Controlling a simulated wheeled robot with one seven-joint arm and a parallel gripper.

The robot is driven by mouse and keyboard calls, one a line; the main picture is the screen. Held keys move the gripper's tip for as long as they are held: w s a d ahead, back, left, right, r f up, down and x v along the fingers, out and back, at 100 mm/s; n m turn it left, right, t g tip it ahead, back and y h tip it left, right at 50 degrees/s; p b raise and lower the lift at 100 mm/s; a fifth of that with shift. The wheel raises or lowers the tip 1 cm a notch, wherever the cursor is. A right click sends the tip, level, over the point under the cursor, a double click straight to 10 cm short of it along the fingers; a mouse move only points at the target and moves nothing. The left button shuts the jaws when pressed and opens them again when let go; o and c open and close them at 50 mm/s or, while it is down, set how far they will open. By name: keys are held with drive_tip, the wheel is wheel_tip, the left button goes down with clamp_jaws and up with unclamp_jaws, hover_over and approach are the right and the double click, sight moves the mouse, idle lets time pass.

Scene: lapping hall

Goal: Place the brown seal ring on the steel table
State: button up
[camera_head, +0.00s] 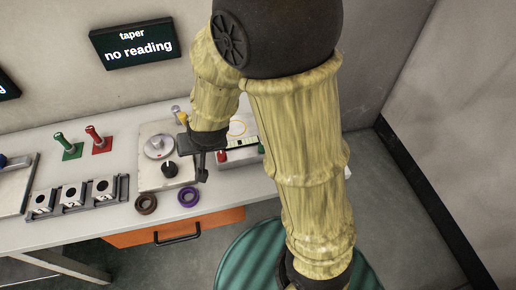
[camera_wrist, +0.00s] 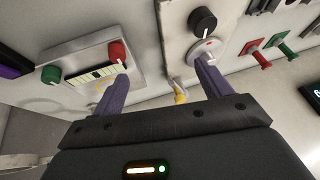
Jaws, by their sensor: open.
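The brown seal ring (camera_head: 146,204) lies flat near the front edge of a pale grey table (camera_head: 60,232), left of a purple ring (camera_head: 188,197). The table may be the steel table; no other table shows clearly. My gripper (camera_head: 201,172) hangs above the table to the right of and behind the brown ring, apart from it. In the wrist view my gripper (camera_wrist: 162,68) is open with nothing between its fingers. The brown ring does not show in the wrist view.
A panel with a grey dial and black knob (camera_head: 169,168) lies under and beside the gripper. A box with red and green knobs (camera_wrist: 88,68) is close by. An orange drawer (camera_head: 125,239) is below.

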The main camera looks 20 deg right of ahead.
drive_tip(key=s+d+r+g+h, duration=0.1)
drive_tip(key=s+d, duration=0.3)
drive_tip(key=d, duration=0.3)
drive_tip(key=s+d+r+g, duration=0.1)
drive_tip(key=s+d+r, duration=0.1)
drive_tip(key=s+d, duration=0.2)
drive_tip(key=d, duration=0.3)
drive_tip(key=shift+d+g+h, duration=0.3)
drive_tip(key=shift+d+h, duration=0.1)
drive_tip(key=shift+o, duration=0.4)
drive_tip(key=shift+r, duration=0.1)
